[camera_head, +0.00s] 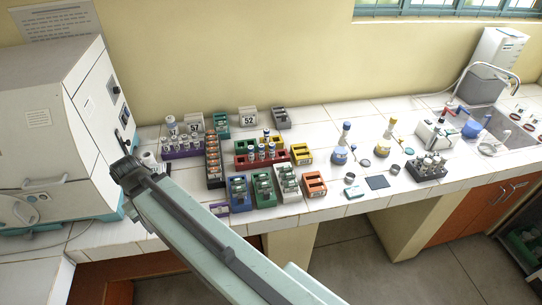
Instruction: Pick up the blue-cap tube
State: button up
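Several small tubes with bluish or dark caps (262,152) stand upright in a red rack (243,159) at the middle of the white tiled bench. Another blue-looking cap (266,134) shows just behind them, above a green rack. They are too small to tell one blue-cap tube apart surely. My arm reaches from the bottom of the view up to the left.
The big white incubator (45,130) stands at the left. A purple rack (182,152), a dark rack with orange parts (213,160) and blue, green and orange racks crowd the bench. A blue-necked flask (341,145) and yellow-necked flask (385,138) stand right. The bench front has open tiles.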

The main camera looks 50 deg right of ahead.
aim_at(272, 145)
jog(key=k, duration=1.05)
jog(key=z, duration=0.35)
jog(key=i, duration=0.85)
jog(key=z, duration=0.8)
jog(key=i, duration=0.55)
jog(key=u, duration=0.05)
jog(key=k, duration=0.85)
jog(key=z, duration=0.2)
jog(key=i, duration=0.85)
jog(key=u, duration=0.05)
jog(key=k, duration=0.3)
